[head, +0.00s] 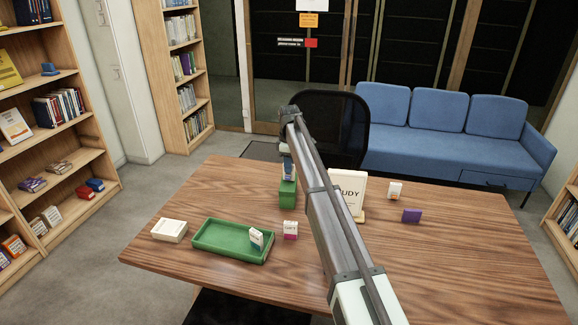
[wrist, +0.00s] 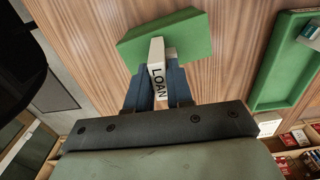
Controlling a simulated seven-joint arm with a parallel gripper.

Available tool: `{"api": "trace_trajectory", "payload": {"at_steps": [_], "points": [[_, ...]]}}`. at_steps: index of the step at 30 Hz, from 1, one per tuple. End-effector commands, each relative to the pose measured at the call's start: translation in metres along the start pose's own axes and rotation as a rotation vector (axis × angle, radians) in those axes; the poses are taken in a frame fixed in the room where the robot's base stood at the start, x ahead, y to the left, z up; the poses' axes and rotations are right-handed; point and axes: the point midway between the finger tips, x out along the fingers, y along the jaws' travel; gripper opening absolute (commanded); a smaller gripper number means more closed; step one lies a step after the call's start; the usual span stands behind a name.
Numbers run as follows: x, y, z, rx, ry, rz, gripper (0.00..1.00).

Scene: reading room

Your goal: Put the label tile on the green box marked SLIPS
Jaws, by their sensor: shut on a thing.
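My gripper (wrist: 158,82) is shut on a white tile (wrist: 157,68) with the word LOAN, seen in the wrist view. A solid green box (wrist: 190,36) lies just beyond the tile and is overlapped by it; I cannot tell whether they touch. In the head view the green box (head: 288,194) stands on the table, with my gripper (head: 288,172) right above it. The held tile is mostly hidden there by my arm. No SLIPS marking can be read on the box in either view.
A green tray (head: 213,251) on the wooden table holds a small white-and-teal tile (head: 256,238). A white-and-pink tile (head: 290,230) stands beside it, and a white block (head: 169,231) lies left. A sign (head: 352,189), an orange-and-white block (head: 395,190) and a purple block (head: 411,215) stand right.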

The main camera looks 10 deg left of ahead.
Motion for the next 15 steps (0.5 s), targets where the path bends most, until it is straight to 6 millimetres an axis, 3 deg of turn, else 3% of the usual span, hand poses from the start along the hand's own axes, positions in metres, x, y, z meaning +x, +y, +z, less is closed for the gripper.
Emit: {"api": "trace_trajectory", "payload": {"at_steps": [12,13,15], "points": [[0.006,-0.0001,0.0001,0.0,0.0,0.0,0.0],[0.0063,-0.0001,0.0,0.0,0.0,0.0,0.22],[0.0059,0.0,0.0,0.0,0.0,0.0,0.29]]}}
